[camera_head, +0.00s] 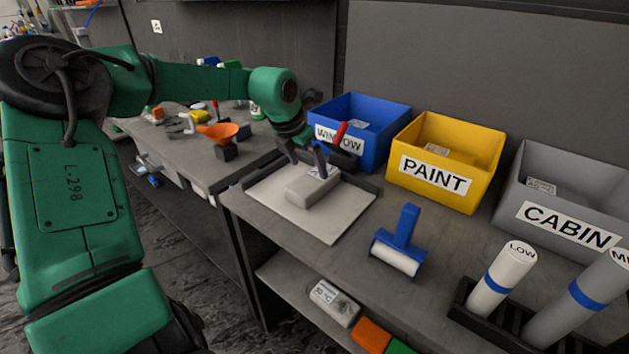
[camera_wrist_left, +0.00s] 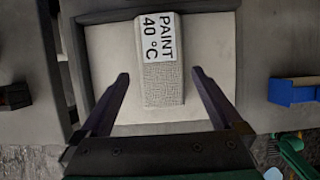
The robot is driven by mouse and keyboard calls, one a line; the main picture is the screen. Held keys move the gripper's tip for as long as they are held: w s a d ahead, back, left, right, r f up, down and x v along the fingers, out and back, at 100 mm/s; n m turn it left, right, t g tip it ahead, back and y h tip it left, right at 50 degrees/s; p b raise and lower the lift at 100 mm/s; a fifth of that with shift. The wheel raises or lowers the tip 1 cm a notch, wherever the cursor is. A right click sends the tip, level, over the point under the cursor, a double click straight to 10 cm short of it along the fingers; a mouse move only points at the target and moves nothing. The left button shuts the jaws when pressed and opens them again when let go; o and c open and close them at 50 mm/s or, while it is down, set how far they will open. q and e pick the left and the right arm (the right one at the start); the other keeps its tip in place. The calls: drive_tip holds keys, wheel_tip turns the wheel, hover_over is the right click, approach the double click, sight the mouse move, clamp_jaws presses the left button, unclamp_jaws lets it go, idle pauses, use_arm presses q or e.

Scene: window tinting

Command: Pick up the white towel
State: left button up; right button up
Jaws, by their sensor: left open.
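The white towel (camera_head: 312,187) is a pale, folded block lying on a white board with a dark raised rim (camera_head: 335,225) on the bench. In the left wrist view the towel (camera_wrist_left: 163,85) shows a woven surface and a label reading PAINT 40 °C. My left gripper (camera_head: 308,165) is directly over the towel, pointing down. In the left wrist view its open fingers (camera_wrist_left: 160,76) show one on each side of the towel, with a gap on both sides. How high the fingertips are above the board is hard to tell. My right gripper is not in view.
Blue WINDOW (camera_head: 372,112), yellow PAINT (camera_head: 470,150) and grey CABIN (camera_head: 560,190) bins stand behind. Another pale, labelled block (camera_head: 335,302) lies on the lower shelf. A cluttered bench (camera_head: 190,150) stands left.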

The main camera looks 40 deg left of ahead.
sight(314, 178)
use_arm(q)
drive_tip(key=p+x, duration=0.1)
drive_tip(key=x, duration=0.4)
drive_tip(key=shift+f, duration=0.35)
drive_tip(key=shift+w+f, duration=0.3)
drive_tip(key=shift+f, duration=0.15)
drive_tip(key=shift+s+r, duration=0.1)
drive_tip(key=c, duration=1.2)
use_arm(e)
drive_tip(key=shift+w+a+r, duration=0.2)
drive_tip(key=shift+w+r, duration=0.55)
